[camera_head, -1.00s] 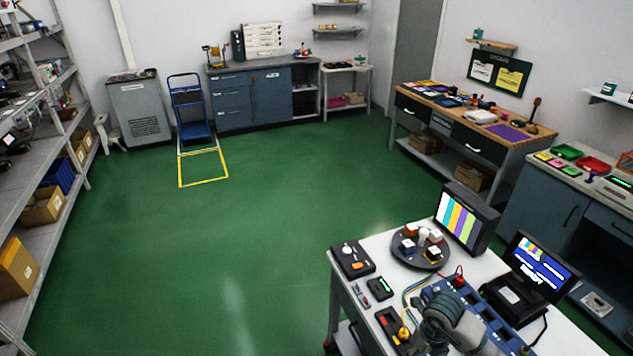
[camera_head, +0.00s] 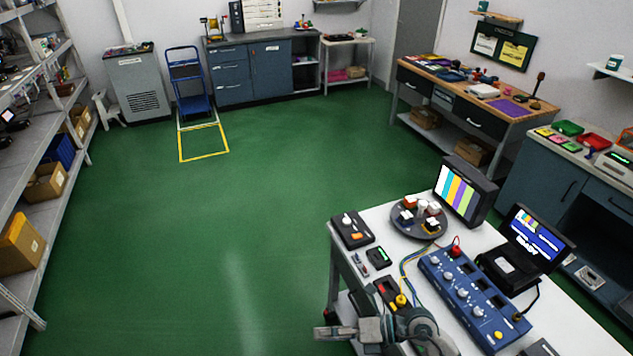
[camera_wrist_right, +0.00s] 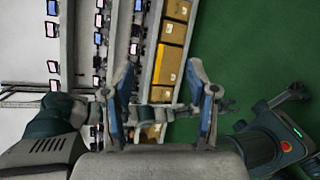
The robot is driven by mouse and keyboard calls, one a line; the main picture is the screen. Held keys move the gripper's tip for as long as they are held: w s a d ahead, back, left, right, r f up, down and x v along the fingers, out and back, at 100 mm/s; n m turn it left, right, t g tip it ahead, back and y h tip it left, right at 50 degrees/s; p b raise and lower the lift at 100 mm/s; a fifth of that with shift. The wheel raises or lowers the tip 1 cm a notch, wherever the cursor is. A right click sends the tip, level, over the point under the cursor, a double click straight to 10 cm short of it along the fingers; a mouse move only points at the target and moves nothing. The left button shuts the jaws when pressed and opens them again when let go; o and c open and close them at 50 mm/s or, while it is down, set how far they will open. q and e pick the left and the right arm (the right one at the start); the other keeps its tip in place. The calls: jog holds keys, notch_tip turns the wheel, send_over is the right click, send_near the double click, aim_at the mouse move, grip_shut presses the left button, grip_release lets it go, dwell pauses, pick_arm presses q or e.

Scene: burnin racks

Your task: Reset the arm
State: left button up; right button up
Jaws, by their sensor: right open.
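My right arm comes in at the bottom of the head view, in front of the white bench (camera_head: 475,268). Its gripper (camera_head: 326,332) points left, at the bench's front left corner, over the green floor. In the right wrist view the right gripper (camera_wrist_right: 162,70) has its two blue-padded fingers spread apart with nothing between them. Beyond the fingers are shelves and green floor.
The bench bears a blue panel with knobs (camera_head: 472,287), a round turntable (camera_head: 418,222), a colour-bar monitor (camera_head: 463,191) and a small screen (camera_head: 537,237). A shelf rack (camera_head: 38,215) stands at left, a blue cart (camera_head: 188,85) at back. The middle floor is clear.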

notch_tip(320, 180, up, 9)
jog(key=w+m+t+y, duration=0.3)
jog(key=m+t+y, duration=0.2)
jog(key=m+t, duration=0.2)
jog(key=w+d+m+t+h, duration=0.4)
jog(key=d+m+t+h, duration=0.5)
jog(key=m+t, duration=0.55)
jog(key=s+d+f+m+g+h, duration=0.1)
jog(key=d+f+m+g+h, duration=0.3)
jog(key=d+f+m+h, duration=0.25)
jog(key=s+d+f+m+g+h, duration=0.1)
jog(key=d+f+m+g+h, duration=0.25)
jog(key=f+m+h, duration=0.5)
jog(key=s+f+g+y, duration=0.4)
jog(key=s+f+g, duration=0.8)
jog(key=s+f, duration=0.95)
jog(key=f, duration=1.2)
jog(key=s+f, duration=0.2)
jog(key=f, duration=1.1)
jog(key=s+d+f+g, duration=0.1)
jog(key=s+d+f, duration=0.1)
jog(key=s+f, duration=1.1)
jog(key=s, duration=0.3)
jog(key=shift+s+d+g, duration=0.15)
jog(key=shift+d+g, duration=0.2)
jog(key=shift+g, duration=0.05)
